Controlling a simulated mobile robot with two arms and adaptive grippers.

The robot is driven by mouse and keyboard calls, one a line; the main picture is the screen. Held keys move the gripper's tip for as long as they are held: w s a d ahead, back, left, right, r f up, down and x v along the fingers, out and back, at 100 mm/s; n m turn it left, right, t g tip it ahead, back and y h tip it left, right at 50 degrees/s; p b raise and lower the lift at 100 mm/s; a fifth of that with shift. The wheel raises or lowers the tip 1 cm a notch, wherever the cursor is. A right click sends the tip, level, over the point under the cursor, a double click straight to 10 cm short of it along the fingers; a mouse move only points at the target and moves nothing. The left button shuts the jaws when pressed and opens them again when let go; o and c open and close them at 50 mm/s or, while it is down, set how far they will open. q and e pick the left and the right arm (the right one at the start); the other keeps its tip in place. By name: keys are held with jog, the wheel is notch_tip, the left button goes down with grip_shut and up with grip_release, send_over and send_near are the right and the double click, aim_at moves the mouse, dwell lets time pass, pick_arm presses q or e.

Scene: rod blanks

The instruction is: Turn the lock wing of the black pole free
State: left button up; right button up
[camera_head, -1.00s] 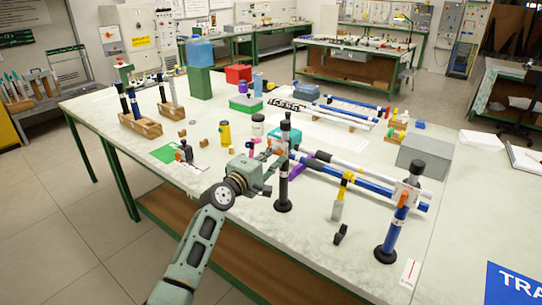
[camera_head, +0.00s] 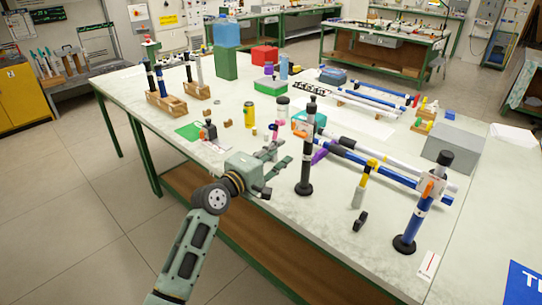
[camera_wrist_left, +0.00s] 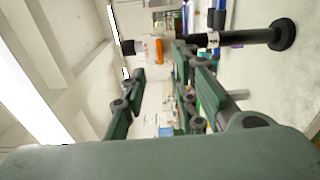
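The black pole (camera_head: 306,160) stands upright on its round black base near the front edge of the table. Its orange lock wing (camera_head: 299,127) shows on the left side of the clamp near the top. In the left wrist view the black pole (camera_wrist_left: 252,37) lies sideways across the top, with the orange wing (camera_wrist_left: 159,50) beyond the fingers. My left gripper (camera_head: 284,153) is to the left of the pole and below the wing, apart from it. Its fingers (camera_wrist_left: 155,90) are spread and empty. My right gripper is not in view.
A blue pole (camera_head: 416,217) with another orange wing stands at the right. White and blue rods (camera_head: 385,175) run between the two poles. A yellow can (camera_head: 249,114) stands behind my gripper.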

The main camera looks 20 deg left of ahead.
pick_arm(q)
jog(key=shift+v, duration=1.25)
jog(key=s+f+m+g+y, duration=0.1)
jog(key=s+f+g, duration=0.15)
jog(key=f, duration=0.95)
jog(key=s+f+m+g+y, duration=0.1)
jog(key=s+f+m+g, duration=0.15)
jog(key=f, duration=0.85)
jog(key=s+f+m+g+y, duration=0.15)
jog(key=s+f, duration=0.25)
jog(key=f, duration=0.8)
jog(key=s+f+m+g, duration=0.2)
jog(key=s+f, duration=0.6)
jog(key=f, duration=0.3)
jog(key=s+d+f+m+g+y, duration=0.1)
jog(key=s+f+m+g, duration=0.15)
jog(key=s+f, duration=0.6)
jog(key=s+f+m+g, duration=0.25)
jog(key=s+f, duration=0.35)
jog(key=s, duration=0.6)
jog(key=s+f+m+g, duration=0.1)
jog(key=s+f+m, duration=0.1)
jog(key=s, duration=0.8)
jog(key=s+d+f+m+g, duration=0.1)
jog(key=s+f+m+g, duration=0.1)
jog(key=s, duration=0.9)
jog(key=shift+d+f+m, duration=0.25)
jog(key=shift+f+m, duration=0.55)
jog(key=shift+f, duration=0.05)
